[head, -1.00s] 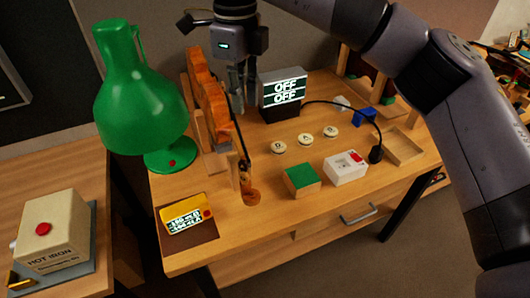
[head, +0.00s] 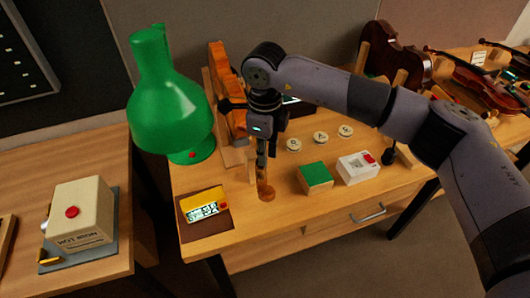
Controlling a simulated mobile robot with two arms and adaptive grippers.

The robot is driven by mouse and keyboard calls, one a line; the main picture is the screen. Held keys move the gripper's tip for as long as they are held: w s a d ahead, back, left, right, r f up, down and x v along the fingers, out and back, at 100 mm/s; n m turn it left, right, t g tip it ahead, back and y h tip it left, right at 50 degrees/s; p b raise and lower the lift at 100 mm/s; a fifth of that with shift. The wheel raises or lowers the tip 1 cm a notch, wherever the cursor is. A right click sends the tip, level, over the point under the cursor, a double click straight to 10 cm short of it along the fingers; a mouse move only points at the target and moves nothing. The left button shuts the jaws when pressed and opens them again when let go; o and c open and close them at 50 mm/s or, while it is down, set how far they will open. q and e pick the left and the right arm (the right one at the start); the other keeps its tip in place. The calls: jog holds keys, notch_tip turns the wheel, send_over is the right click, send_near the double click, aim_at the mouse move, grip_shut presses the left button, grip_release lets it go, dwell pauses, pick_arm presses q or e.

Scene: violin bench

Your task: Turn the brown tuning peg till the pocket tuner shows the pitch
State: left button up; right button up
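The orange-brown violin (head: 218,75) stands on edge in a wooden holder at the left of the bench. Its scroll end (head: 265,190) points toward the bench's front. My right gripper (head: 264,150) points down at the violin's neck, just above the scroll end. Its fingers are dark and small here, so I cannot tell whether they are open, shut or touching a peg. The brown tuning peg cannot be made out. The yellow pocket tuner (head: 197,201) lies on a dark mat at the front left; its lit screen is too small to read. My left gripper is not in view.
A green lamp (head: 168,95) stands close to the violin's left. A green-topped block (head: 315,175), a white switch box (head: 357,168) and several lettered round buttons (head: 320,138) are to the right. A hot iron box (head: 82,212) sits on the left table. The display behind is mostly hidden by my arm.

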jog(key=shift+f, duration=1.25)
jog(key=shift+c, duration=0.3)
grip_shut()
